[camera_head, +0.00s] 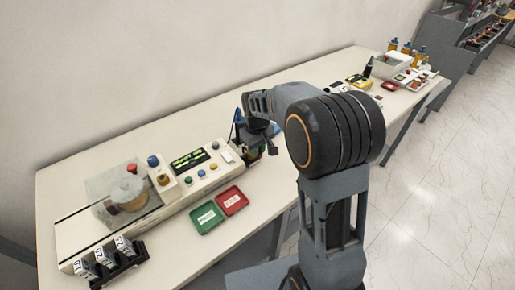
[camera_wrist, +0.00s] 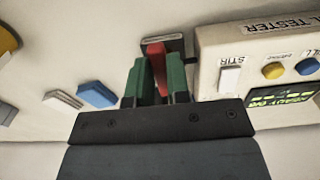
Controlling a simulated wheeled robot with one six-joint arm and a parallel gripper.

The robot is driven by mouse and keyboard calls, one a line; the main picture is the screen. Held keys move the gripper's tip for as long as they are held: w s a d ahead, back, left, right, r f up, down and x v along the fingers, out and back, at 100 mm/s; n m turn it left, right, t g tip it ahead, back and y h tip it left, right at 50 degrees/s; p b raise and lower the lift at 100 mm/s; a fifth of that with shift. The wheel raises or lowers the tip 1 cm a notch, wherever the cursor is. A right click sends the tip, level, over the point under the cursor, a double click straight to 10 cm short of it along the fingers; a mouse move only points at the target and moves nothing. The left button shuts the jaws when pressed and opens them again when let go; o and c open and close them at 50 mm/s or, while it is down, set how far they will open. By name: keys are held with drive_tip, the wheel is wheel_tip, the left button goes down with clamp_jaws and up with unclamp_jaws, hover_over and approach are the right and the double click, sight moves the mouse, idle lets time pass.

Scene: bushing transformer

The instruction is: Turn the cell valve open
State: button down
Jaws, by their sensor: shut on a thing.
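In the wrist view my gripper (camera_wrist: 157,78) has its two green fingers closed on a red lever (camera_wrist: 155,56), which I take to be the cell valve's handle. The lever stands in front of a grey metal bracket or block (camera_wrist: 162,42), beside the oil tester's end. The lever runs straight between the fingers; its lower part is hidden by them. In the head view my gripper (camera_head: 254,147) is at the right end of the tester (camera_head: 195,165). The valve is hidden behind my arm there.
The tester has a lit green display (camera_head: 188,158), coloured buttons and a clear-covered cell (camera_head: 125,190). A green tray (camera_head: 206,217) and red tray (camera_head: 232,200) lie in front. A black rack (camera_head: 118,262) holds labelled items at the left. Bottles and boxes stand at the table's far end.

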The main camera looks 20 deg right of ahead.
drive_tip(key=c, duration=1.1)
unclamp_jaws()
wheel_tip(320, 180, up, 14)
drive_tip(key=shift+f, duration=0.1)
